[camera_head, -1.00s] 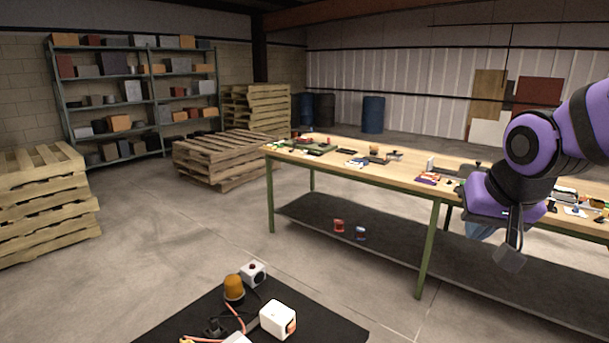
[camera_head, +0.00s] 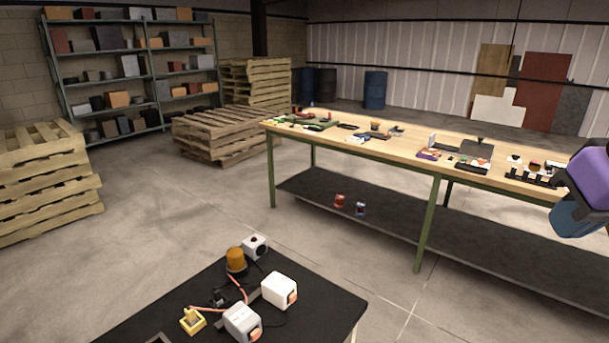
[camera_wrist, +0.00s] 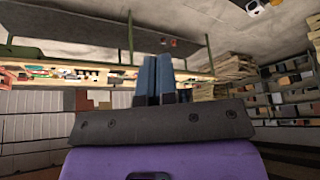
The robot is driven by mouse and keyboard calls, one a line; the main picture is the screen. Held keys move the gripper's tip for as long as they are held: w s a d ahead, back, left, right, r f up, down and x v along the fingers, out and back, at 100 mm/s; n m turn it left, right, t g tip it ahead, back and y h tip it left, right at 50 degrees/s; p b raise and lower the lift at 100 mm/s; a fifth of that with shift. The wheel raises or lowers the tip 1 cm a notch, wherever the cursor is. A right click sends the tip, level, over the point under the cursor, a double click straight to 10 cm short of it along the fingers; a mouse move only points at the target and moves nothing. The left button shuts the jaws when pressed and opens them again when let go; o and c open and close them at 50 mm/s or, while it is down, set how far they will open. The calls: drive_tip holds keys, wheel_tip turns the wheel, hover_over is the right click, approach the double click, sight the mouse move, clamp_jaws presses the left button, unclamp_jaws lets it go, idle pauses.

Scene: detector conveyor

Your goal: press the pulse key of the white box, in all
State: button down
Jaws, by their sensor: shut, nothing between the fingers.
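A white box (camera_head: 279,289) with an orange part on its right face stands on the dark table at the front. A small white box with a dark round spot (camera_head: 255,246) stands behind, beside an amber dome (camera_head: 235,260). No pulse key can be made out at this size. My gripper (camera_wrist: 157,78) is shut and empty in the wrist view, far from the boxes. In the head view only part of my arm shows at the right edge.
A yellow item (camera_head: 193,321) and cables lie on the dark table. A long wooden workbench (camera_head: 405,147) with several parts on it stands behind, its lower shelf (camera_head: 325,196) near the floor. Pallets (camera_head: 40,185) stand left. Floor between the tables is clear.

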drive_tip(key=w+a+f+m, duration=0.1)
drive_tip(key=w+a+f, duration=0.2)
drive_tip(key=w+f, duration=0.65)
drive_tip(key=w+a+f, duration=0.4)
drive_tip(key=w+f, duration=0.4)
drive_tip(key=w, duration=0.3)
drive_tip(key=w+a+f+m+y, duration=0.1)
drive_tip(key=a+f+m+y, duration=0.2)
drive_tip(key=a+f, duration=0.4)
drive_tip(key=w+a+f+m+y, duration=0.1)
drive_tip(key=a+f+m+y, duration=0.2)
drive_tip(key=a+f, duration=0.5)
drive_tip(key=shift+w+f+y, duration=0.2)
drive_tip(key=shift+f+y, duration=0.7)
drive_tip(key=shift+f, duration=2.95)
drive_tip(key=shift+a, duration=0.1)
